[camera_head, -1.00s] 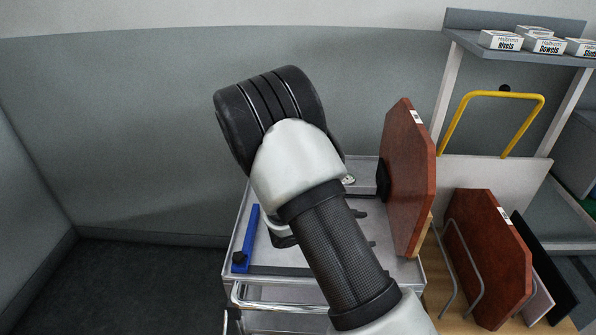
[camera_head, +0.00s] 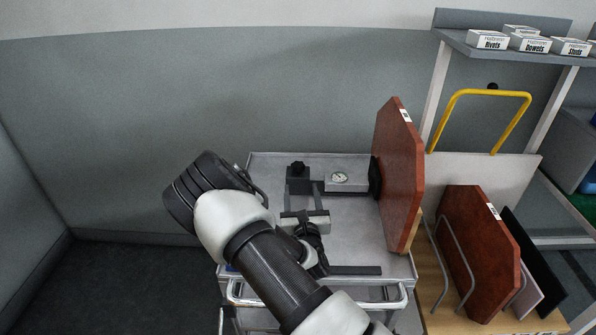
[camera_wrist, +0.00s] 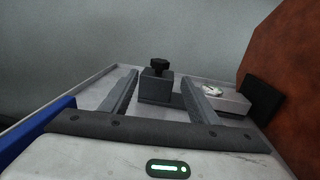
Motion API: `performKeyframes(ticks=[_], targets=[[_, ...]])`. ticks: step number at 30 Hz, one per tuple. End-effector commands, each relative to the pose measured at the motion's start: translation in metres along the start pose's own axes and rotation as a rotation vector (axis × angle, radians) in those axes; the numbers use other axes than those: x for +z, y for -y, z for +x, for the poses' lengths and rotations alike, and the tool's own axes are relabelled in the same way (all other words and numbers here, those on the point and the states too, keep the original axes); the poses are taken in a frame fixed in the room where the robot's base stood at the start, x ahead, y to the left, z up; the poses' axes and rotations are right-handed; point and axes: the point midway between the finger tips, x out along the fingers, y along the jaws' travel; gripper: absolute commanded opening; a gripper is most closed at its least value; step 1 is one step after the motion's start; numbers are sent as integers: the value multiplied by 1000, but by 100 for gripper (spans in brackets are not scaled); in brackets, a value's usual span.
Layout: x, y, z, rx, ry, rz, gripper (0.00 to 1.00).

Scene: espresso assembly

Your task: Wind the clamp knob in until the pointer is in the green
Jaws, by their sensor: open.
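The black clamp knob (camera_head: 298,167) sits on a dark block on the grey cart top; it also shows in the wrist view (camera_wrist: 159,64). To its right is a light grey block with a small round white gauge (camera_head: 339,178), also in the wrist view (camera_wrist: 212,90). The gauge's pointer and green zone are too small to read. My gripper (camera_wrist: 160,79) is open and empty. In the wrist view its fingers lie left and right of the knob's block, with the knob between and beyond the tips. I cannot tell whether they touch the block.
A red-brown board (camera_head: 398,175) stands upright at the cart's right, by a black pad beside the gauge block. A blue bar (camera_wrist: 36,124) lies left of my gripper. A rack right of the cart holds another red-brown board (camera_head: 480,240). The cart top (camera_head: 355,235) is mostly clear.

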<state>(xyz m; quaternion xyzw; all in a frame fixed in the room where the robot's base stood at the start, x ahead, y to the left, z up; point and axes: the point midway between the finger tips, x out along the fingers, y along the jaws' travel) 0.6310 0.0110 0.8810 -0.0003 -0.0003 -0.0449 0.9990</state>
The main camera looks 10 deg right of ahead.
Motion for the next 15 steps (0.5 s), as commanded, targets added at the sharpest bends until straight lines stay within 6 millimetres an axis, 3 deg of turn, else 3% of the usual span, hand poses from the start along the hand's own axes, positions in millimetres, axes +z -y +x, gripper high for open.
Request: performKeyframes(ticks=[9,15], targets=[[-1,0,70,-1,3,2,55],[-1,0,100,-1,0,0,55]])
